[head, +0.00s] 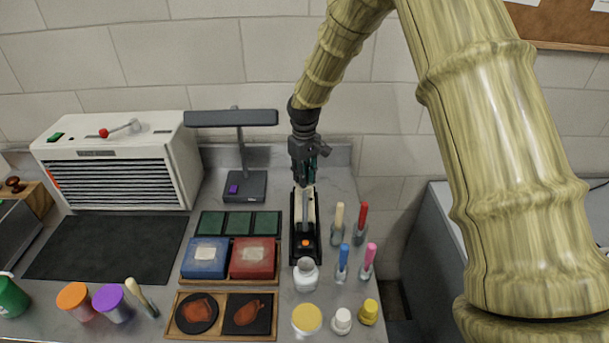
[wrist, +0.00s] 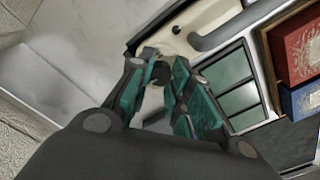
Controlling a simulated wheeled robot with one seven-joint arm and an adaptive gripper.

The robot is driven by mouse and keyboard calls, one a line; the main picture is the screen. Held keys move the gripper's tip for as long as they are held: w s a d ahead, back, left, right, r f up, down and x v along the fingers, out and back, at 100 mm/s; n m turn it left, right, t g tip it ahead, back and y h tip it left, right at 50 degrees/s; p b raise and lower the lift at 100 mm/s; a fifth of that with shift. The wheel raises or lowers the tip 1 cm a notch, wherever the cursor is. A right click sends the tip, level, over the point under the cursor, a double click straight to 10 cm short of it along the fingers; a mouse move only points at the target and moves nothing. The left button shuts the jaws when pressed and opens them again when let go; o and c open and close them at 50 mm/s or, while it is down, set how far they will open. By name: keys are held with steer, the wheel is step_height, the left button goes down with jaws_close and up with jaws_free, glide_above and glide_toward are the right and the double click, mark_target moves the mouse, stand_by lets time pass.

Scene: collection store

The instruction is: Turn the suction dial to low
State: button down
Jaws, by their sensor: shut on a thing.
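A black device with a cream top and a grey handle (head: 305,222) lies on the counter, with an orange button at its near end. My gripper (head: 304,178) points down at its far end. In the wrist view, the teal fingers of my gripper (wrist: 160,78) are shut on a small dark round knob (wrist: 160,72) beside the cream part. It appears to be the suction dial. Its markings and setting cannot be read, and in the head view the gripper hides it.
A desk lamp (head: 232,118) stands left of my gripper. A tray with blue and red boxes (head: 230,282) lies left of the device. A white slatted unit (head: 120,160) is far left.

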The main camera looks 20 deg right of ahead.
steer(key=shift+n, duration=0.6)
steer(key=c, duration=1.3)
jaws_free()
steer(key=shift+o, duration=0.2)
steer(key=shift+r, duration=0.1)
step_height(320, 180, up, 12)
steer(key=shift+d, duration=0.1)
